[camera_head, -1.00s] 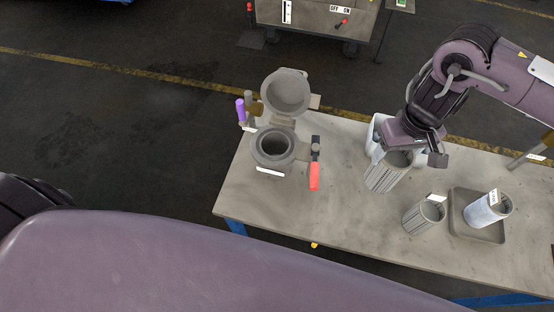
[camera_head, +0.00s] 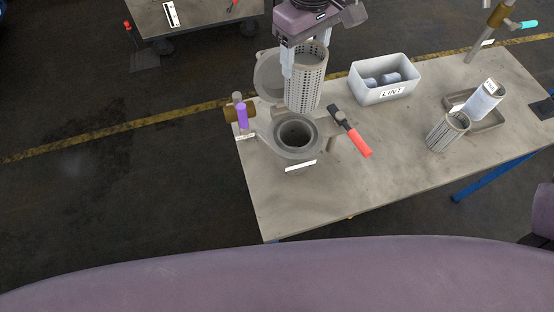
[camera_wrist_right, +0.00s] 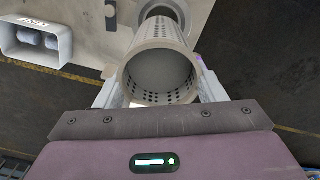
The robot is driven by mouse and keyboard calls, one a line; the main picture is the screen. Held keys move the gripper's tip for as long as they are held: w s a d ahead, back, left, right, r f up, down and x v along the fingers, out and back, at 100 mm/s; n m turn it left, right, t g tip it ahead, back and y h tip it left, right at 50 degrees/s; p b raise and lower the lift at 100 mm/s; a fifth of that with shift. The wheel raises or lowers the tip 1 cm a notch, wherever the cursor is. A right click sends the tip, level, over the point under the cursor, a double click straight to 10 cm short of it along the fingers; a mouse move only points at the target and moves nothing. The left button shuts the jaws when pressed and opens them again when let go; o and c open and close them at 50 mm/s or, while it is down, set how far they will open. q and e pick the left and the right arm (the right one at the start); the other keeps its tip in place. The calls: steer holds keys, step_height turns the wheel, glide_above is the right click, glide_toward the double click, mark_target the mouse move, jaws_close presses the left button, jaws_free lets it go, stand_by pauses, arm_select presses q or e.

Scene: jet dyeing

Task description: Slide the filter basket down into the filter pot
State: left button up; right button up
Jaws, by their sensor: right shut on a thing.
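The filter basket (camera_head: 306,82) is a grey perforated cylinder with an open top. My right gripper (camera_head: 304,62) is shut on it near its upper part and holds it upright above the table, just behind the pot's mouth in the head view. The filter pot (camera_head: 295,134) stands on the table with its round mouth open and its lid (camera_head: 268,76) swung back behind it, partly hidden by the basket. In the right wrist view the basket (camera_wrist_right: 160,70) sits between the two fingers, with part of the pot's mouth (camera_wrist_right: 166,14) visible beyond it. My left gripper is not in view.
A red-handled lever (camera_head: 352,135) sticks out right of the pot, and a purple handle (camera_head: 242,115) stands at its left. A white LINT bin (camera_head: 384,80) is further right.

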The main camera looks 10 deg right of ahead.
mark_target(299, 84)
steer(key=shift+a, duration=0.2)
steer(key=shift+a+f, duration=0.1)
steer(key=shift+f, duration=0.2)
step_height(299, 84, down, 19)
steer(key=shift+f, duration=0.2)
steer(key=shift+f, duration=0.5)
steer(key=o, duration=1.4)
step_height(299, 84, up, 13)
steer(key=shift+r, duration=0.15)
